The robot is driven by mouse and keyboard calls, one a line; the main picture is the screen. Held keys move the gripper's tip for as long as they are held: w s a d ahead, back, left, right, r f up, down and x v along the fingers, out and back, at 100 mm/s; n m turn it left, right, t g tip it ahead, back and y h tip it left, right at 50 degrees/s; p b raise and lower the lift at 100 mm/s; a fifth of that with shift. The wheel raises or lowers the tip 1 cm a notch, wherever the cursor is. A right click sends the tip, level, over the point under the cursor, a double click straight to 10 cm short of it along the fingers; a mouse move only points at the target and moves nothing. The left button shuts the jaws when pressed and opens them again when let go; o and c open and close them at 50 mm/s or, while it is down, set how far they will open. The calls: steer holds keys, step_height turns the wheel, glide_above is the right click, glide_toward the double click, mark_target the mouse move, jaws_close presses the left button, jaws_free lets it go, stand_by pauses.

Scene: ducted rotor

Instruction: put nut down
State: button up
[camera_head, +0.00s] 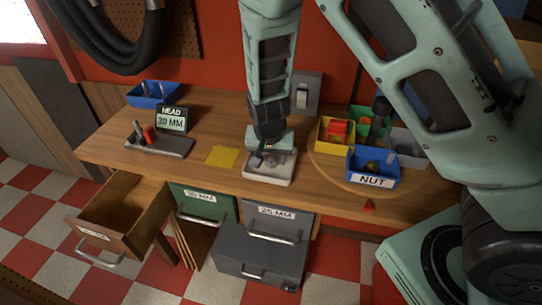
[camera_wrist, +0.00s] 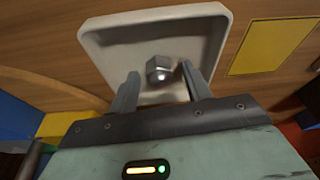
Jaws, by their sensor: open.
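The nut (camera_wrist: 158,69) is a small grey metal hexagon, lying in a shallow off-white tray (camera_wrist: 222,22) in the wrist view. My gripper (camera_wrist: 162,82) is open, its two fingers apart on either side of the nut in the picture, with a gap to each side. In the head view my gripper (camera_head: 268,155) is over the same tray (camera_head: 270,181) on the workbench, and the nut is hidden or too small to tell there. A blue bin labelled NUT (camera_head: 372,180) stands to the right of the tray.
The wooden bench (camera_head: 215,172) holds a yellow square (camera_head: 222,156), a "HEAD 30 MM" sign (camera_head: 171,120), a dark tool stand (camera_head: 160,146) and a blue bin (camera_head: 153,95). Yellow (camera_head: 335,135) and green bins stand on a round board at right. An open wooden drawer (camera_head: 120,215) juts out front left.

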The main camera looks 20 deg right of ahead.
steer(key=v, duration=1.2)
steer(key=s+a+r+n+g, duration=0.1)
steer(key=s+n, duration=0.3)
steer(key=s, duration=0.4)
steer(key=s+a+r+n+y, duration=0.1)
steer(key=s+a+r+n, duration=0.1)
steer(key=s+n, duration=0.3)
steer(key=s+a+r+n+g+y, duration=0.1)
steer(key=s+r+n, duration=0.3)
steer(key=s, duration=0.7)
steer(key=shift+a+n+g+p, duration=0.3)
steer(key=shift+a+p, duration=0.1)
steer(key=shift+a, duration=0.15)
steer(key=shift+f+b, duration=0.25)
steer(key=shift+b, duration=0.1)
